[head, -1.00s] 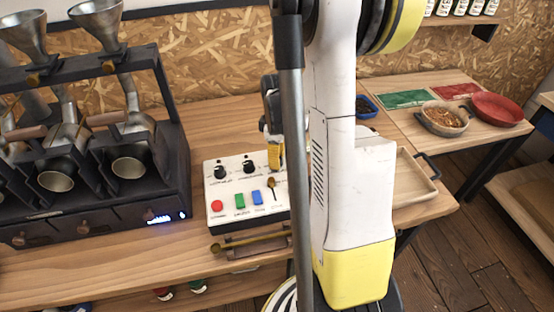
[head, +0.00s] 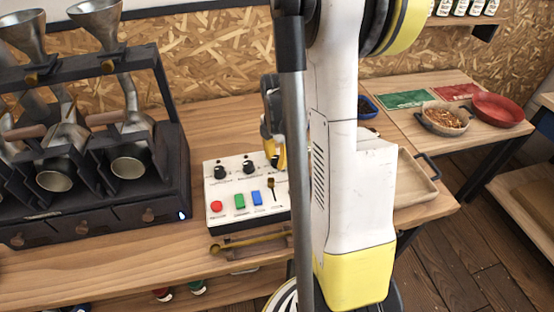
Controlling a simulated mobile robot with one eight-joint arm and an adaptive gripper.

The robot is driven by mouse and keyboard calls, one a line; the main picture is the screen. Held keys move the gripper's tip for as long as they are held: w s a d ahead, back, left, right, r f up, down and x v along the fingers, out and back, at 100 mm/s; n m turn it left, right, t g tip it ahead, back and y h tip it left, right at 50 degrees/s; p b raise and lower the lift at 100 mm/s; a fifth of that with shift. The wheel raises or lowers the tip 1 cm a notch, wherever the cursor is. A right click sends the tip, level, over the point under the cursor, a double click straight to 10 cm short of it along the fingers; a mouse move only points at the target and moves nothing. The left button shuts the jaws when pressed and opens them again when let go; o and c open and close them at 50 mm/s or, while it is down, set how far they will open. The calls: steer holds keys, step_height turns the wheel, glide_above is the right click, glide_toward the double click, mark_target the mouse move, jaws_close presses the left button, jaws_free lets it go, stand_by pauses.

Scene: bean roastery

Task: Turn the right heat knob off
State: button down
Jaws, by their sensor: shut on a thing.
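The white control box (head: 225,205) stands on the wooden bench. Two black knobs, the left one (head: 220,172) and the middle one (head: 249,167), show clearly on its top. The right heat knob (head: 271,163) is at the back right of the box, mostly hidden by my gripper. My gripper (head: 277,163), black and yellow, points down there and is shut on this knob. My arm and the grey pole cover the box's right edge. The knob's pointer cannot be seen.
Red, green and blue buttons (head: 239,201) and a small lever (head: 271,187) are on the box. A wooden tray (head: 418,190) lies right of my arm.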

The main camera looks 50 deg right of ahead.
mark_target(276, 158)
steer(key=shift+n, duration=1.7)
steer(key=c, duration=1)
jaws_free()
step_height(276, 158, up, 12)
steer(key=shift+a, duration=0.1)
